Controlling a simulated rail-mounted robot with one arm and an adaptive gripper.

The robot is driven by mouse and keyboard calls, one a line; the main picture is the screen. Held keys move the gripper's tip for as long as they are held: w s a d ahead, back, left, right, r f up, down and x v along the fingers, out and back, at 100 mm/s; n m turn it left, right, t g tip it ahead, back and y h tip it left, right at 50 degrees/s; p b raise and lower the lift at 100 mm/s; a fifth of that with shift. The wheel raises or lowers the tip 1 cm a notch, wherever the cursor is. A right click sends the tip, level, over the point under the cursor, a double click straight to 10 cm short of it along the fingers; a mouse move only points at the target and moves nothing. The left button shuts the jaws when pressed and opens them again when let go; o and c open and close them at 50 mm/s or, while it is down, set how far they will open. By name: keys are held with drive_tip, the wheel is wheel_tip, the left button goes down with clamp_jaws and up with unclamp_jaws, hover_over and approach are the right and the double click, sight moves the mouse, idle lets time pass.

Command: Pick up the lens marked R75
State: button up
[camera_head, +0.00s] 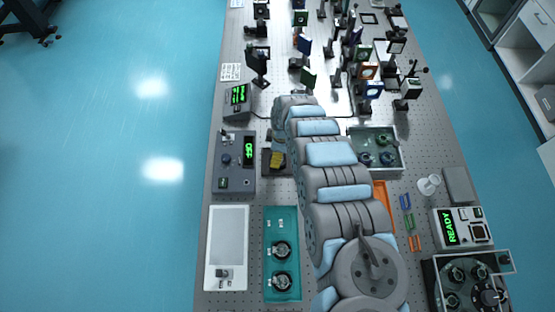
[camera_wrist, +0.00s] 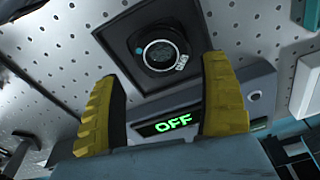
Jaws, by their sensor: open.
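In the wrist view, a round lens in a dark ring mount (camera_wrist: 160,48) sits on a dark square plate (camera_wrist: 125,40). A small light label is on its rim, too small to read surely. My gripper (camera_wrist: 160,72) is open, its yellow fingers on either side of the view below the lens, with nothing held between them. In the head view my gripper (camera_head: 276,160) is over the dark plate beside the OFF box, and it hides the lens there. Two more ring-mounted lenses, an upper one (camera_head: 281,249) and a lower one (camera_head: 281,281), are in the teal tray (camera_head: 271,297); their labels are unreadable.
The box with the green OFF display (camera_head: 235,162) stands left of my gripper; it also shows in the wrist view (camera_wrist: 175,123). A white tray (camera_head: 227,240) lies nearer. A grey tray (camera_head: 400,163) of round parts is right of my arm. Several optic mounts crowd the far end.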

drive_tip(key=f, duration=0.2)
drive_tip(key=shift+s+f, duration=0.25)
drive_tip(key=shift+f, duration=0.9)
drive_tip(key=shift+w, duration=0.1)
drive_tip(key=c, duration=1)
drive_tip(key=shift+r, duration=0.1)
